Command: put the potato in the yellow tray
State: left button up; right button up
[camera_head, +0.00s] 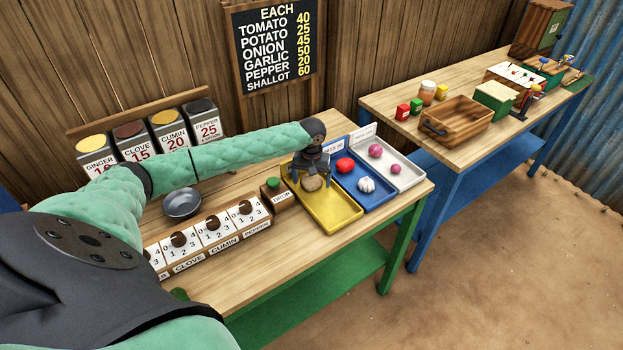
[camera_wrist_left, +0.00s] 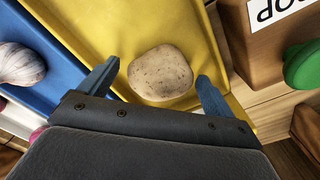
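The potato (camera_head: 313,183) is tan and lies in the yellow tray (camera_head: 336,217) toward its back end. In the left wrist view the potato (camera_wrist_left: 160,73) rests on the yellow tray floor (camera_wrist_left: 118,28). My left gripper (camera_head: 310,184) is over the tray from above. In the left wrist view its two fingers (camera_wrist_left: 158,84) are spread wide on either side of the potato, with visible gaps on both sides. My right gripper does not show in either view.
A blue tray (camera_head: 376,200) with a red tomato (camera_head: 345,165) and a garlic bulb (camera_head: 366,184) adjoins the yellow tray. A white tray (camera_head: 407,178) holds pink shallots. A wooden block with a green button (camera_head: 273,183) stands close left. A metal bowl (camera_head: 182,203) sits further left.

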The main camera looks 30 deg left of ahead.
pick_arm(q)
jog(key=shift+r, duration=0.35)
notch_tip(320, 180, up, 6)
jog(key=shift+f+b, duration=0.2)
jog(key=shift+b, duration=1.05)
notch_tip(320, 180, up, 6)
jog(key=shift+f+b, duration=0.1)
jog(key=shift+b, duration=0.55)
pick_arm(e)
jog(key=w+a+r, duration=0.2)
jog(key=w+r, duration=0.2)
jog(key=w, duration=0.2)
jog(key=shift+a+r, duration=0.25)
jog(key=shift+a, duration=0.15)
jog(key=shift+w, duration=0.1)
